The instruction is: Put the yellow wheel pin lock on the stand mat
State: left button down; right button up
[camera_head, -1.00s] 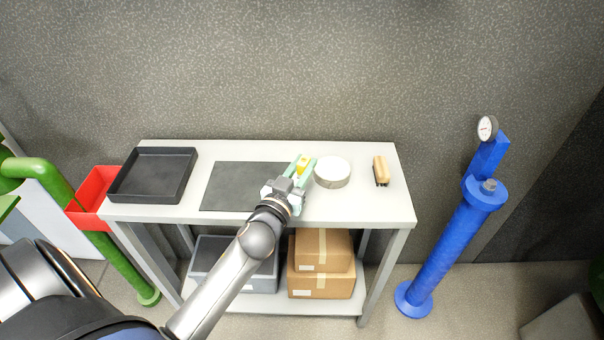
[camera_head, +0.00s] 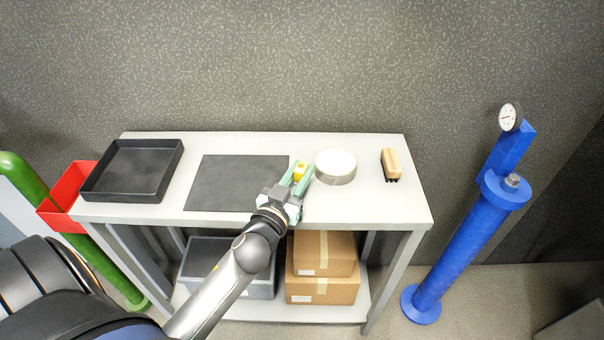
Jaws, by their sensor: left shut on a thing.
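The yellow wheel pin lock (camera_head: 300,171) is a small yellow piece between the green fingers of my left gripper (camera_head: 298,176). The gripper is shut on it, and the fingers hide part of it. The stand mat (camera_head: 236,183) is a dark grey rectangle lying flat on the white table. My left gripper is at the mat's right edge, between the mat and a round white-topped tin. I cannot tell how high the lock is above the table. My right gripper is not in view.
The round tin (camera_head: 336,166) stands close right of my gripper. A brush (camera_head: 390,165) lies farther right. A black tray (camera_head: 131,172) is on the table's left end. A red bin (camera_head: 62,199) and a blue post (camera_head: 459,240) flank the table. Cardboard boxes (camera_head: 322,276) sit below.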

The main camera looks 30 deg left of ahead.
pick_arm(q)
jog(key=shift+s+r, duration=0.1)
jog(key=shift+r, duration=0.05)
jog(key=shift+f, duration=0.2)
jog(key=c, duration=0.7)
grip_release()
jog(key=shift+r, duration=0.1)
